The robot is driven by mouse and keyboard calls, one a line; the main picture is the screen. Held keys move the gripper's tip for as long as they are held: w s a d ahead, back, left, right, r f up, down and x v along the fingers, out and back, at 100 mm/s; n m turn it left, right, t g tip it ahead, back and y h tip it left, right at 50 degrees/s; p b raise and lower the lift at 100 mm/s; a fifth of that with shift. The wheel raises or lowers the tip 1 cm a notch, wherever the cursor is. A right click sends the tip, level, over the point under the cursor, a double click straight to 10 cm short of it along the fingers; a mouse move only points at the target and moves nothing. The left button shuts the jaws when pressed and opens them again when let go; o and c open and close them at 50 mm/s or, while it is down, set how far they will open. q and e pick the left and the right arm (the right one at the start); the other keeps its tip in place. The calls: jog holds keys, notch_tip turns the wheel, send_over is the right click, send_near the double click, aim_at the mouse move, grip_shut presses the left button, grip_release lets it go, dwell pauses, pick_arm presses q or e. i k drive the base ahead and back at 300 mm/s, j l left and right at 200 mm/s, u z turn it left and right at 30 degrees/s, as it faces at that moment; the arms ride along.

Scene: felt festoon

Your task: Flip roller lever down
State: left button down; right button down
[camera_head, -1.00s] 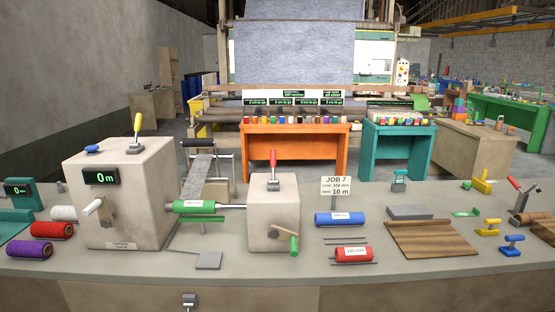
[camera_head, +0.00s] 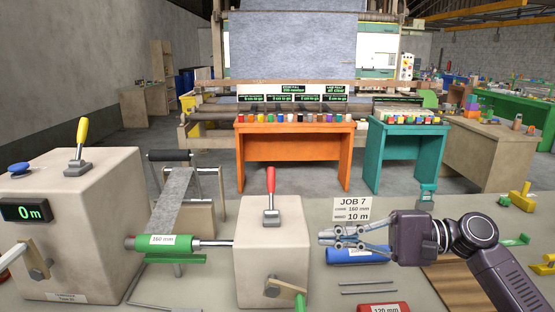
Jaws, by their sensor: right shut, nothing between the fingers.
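A red-handled lever (camera_head: 270,190) stands upright on top of the smaller beige box (camera_head: 255,222). A yellow-handled lever (camera_head: 81,142) also stands up, tilted slightly, on the larger beige box (camera_head: 90,180) at the left. A green roller labelled 160 mm (camera_head: 165,243) sits on a metal shaft running to the smaller box. My right gripper (camera_head: 325,238) comes in from the right, shut and empty. It is to the right of the smaller box, lower than the red handle and apart from it. It partly covers a blue roller (camera_head: 345,257). My left gripper is out of view.
A JOB 7 sign (camera_head: 352,208) stands just behind my right gripper. A red roller (camera_head: 383,308) lies at the front edge of the view. A crank handle (camera_head: 286,288) sticks out from the smaller box's front. A display (camera_head: 25,211) reads 0 m.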

aim_at(271, 172)
jog(key=i, duration=1)
